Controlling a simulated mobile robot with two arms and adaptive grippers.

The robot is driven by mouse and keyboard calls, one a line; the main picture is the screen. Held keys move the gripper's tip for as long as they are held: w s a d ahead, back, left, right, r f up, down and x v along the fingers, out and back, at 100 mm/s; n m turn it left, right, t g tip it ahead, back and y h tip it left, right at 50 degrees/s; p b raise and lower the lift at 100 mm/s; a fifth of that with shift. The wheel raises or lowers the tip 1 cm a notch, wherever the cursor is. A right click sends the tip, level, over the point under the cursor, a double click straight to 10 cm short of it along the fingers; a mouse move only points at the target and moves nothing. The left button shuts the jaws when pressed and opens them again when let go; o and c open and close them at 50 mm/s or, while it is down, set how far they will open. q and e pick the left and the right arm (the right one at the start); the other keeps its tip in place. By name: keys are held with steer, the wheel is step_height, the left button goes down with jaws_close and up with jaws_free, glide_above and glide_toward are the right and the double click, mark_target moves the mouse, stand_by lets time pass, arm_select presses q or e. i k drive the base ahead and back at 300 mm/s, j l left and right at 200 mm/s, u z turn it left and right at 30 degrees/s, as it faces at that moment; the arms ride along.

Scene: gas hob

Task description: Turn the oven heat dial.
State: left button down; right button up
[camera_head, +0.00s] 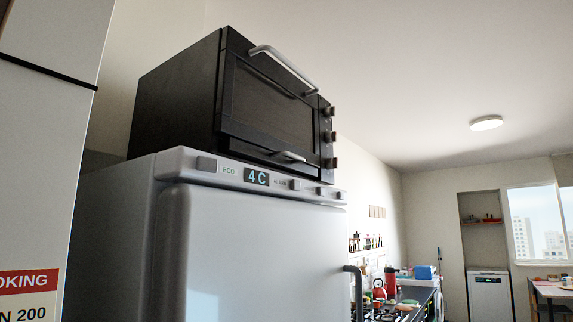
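A black countertop oven (265,108) stands on top of a grey fridge (255,250) in the head view. Its door is closed, with a silver handle (284,68) along the top edge. Three dark dials sit in a column on the oven's right side: the top dial (329,112), the middle dial (329,137) and the bottom dial (330,163). Which of them sets the heat cannot be read. Neither of my grippers shows in this view.
The fridge has a "4 C" display (257,177) and a vertical handle (355,290). A counter with a hob (380,312) and a red kettle (379,289) lies beyond it at the right. A white panel with a sign (28,295) stands at the left.

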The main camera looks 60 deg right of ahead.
mark_target(329, 112)
steer(key=z, duration=1.95)
steer(key=j+u, duration=0.3)
steer(key=u, duration=0.2)
steer(key=j+u, duration=0.45)
steer(key=l+u, duration=0.15)
steer(key=l, duration=0.55)
steer(key=l+u, duration=0.1)
steer(key=l, duration=0.6)
steer(key=l+u, duration=0.15)
steer(key=l, duration=0.55)
steer(key=l+u, duration=0.1)
steer(key=l, duration=0.6)
steer(key=l+u, duration=0.15)
steer(key=l, duration=0.55)
steer(key=k+l+u, duration=0.1)
steer(key=l, duration=0.55)
steer(key=k, duration=0.1)
